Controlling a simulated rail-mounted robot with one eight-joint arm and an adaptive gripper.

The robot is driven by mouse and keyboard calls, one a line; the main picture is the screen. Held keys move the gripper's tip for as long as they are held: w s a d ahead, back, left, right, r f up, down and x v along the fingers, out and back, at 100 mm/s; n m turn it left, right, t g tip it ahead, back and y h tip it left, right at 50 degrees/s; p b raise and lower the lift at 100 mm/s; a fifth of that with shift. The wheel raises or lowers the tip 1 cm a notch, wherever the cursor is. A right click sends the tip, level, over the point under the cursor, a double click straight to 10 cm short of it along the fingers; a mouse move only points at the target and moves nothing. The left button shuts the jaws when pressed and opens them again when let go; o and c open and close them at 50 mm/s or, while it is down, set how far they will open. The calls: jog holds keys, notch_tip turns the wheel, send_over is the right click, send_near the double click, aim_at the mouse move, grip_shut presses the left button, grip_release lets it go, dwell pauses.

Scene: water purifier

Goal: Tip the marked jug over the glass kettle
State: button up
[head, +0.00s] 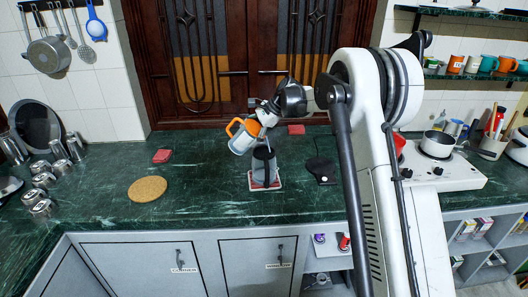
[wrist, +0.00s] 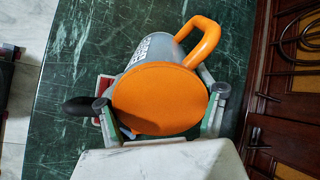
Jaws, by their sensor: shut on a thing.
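The jug (head: 241,141) has a pale grey body and an orange handle. It hangs steeply tilted just above and left of the kettle's top. My gripper (head: 263,113) is shut on it. In the wrist view my gripper's fingers (wrist: 160,100) sit on both sides of the jug's round orange end, and the grey body (wrist: 158,48) with lettering shows behind. The glass kettle (head: 264,168), with a dark upper part, stands upright below. In the wrist view its black handle (wrist: 78,106) shows at left, the rest mostly hidden by the jug. No liquid stream is visible.
The kettle stands on a red and white mat (head: 277,184). A dark pad (head: 322,170) lies to its right and a round cork mat (head: 148,189) to its left. Metal cups (head: 42,180) stand far left; a white stove (head: 440,172) is at right. The green counter between is mostly clear.

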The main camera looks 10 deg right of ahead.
jog(key=shift+s+d+r+t+y, duration=0.15)
jog(key=shift+d+r+t+y, duration=0.2)
jog(key=shift+y, duration=0.35)
dwell(2.6)
jog(key=shift+f+t+y+b, duration=0.15)
jog(key=shift+t+y+b, duration=0.1)
jog(key=shift+y+b, duration=0.2)
dwell(3.4)
jog(key=shift+a+r+h+p, duration=0.15)
jog(key=shift+r+h+p, duration=0.1)
jog(key=shift+p, duration=0.1)
jog(key=shift+a+h, duration=0.1)
jog(key=shift+h, duration=0.2)
jog(key=shift+w+a+f+g+h, duration=0.25)
jog(key=shift+a+f+g+h, duration=0.15)
jog(key=shift+f+g+h, duration=0.5)
